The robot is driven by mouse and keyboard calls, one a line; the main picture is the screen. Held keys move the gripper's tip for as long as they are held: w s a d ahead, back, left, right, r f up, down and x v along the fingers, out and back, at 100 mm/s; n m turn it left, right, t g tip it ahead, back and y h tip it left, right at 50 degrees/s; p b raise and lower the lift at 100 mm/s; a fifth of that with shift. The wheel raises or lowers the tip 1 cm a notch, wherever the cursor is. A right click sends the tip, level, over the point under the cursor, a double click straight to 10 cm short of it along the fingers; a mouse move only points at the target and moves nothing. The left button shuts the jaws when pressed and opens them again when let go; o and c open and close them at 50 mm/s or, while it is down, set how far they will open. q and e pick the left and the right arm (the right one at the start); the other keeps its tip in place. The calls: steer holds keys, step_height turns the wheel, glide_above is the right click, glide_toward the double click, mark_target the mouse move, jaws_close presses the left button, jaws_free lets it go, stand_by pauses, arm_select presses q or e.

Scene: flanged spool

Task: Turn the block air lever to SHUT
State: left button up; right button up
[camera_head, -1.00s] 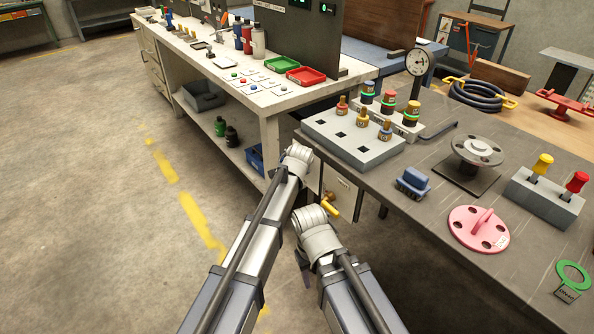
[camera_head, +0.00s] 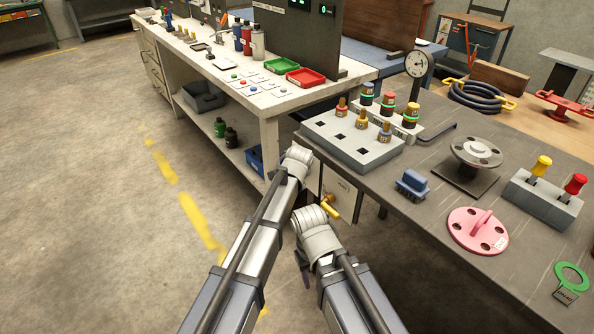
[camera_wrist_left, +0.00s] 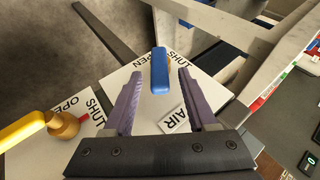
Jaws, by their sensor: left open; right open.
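The blue lever (camera_wrist_left: 159,72) stands out from a pale plate (camera_wrist_left: 125,95) with OPEN, SHUT and AIR lettering in the left wrist view. My left gripper (camera_wrist_left: 158,76) is open, with one purple finger on each side of the blue lever. There are gaps between the lever and both fingers; I cannot tell the depth. In the head view the left gripper is hidden beyond its own arm. My right gripper (camera_head: 303,270) shows only as a small dark part beside its wrist, low in front of the bench and away from the lever.
A yellow lever (camera_wrist_left: 22,130) on a brass hub sits left of the blue one, on its own OPEN/SHUT plate; it also shows in the head view (camera_head: 330,210). The dark bench top (camera_head: 440,215) above holds a grey socket block, a pink flange and a spool. Floor at left is clear.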

arm_select(q)
steer(key=p+v, duration=0.5)
steer(key=v, duration=0.2)
steer(key=shift+c, duration=0.4)
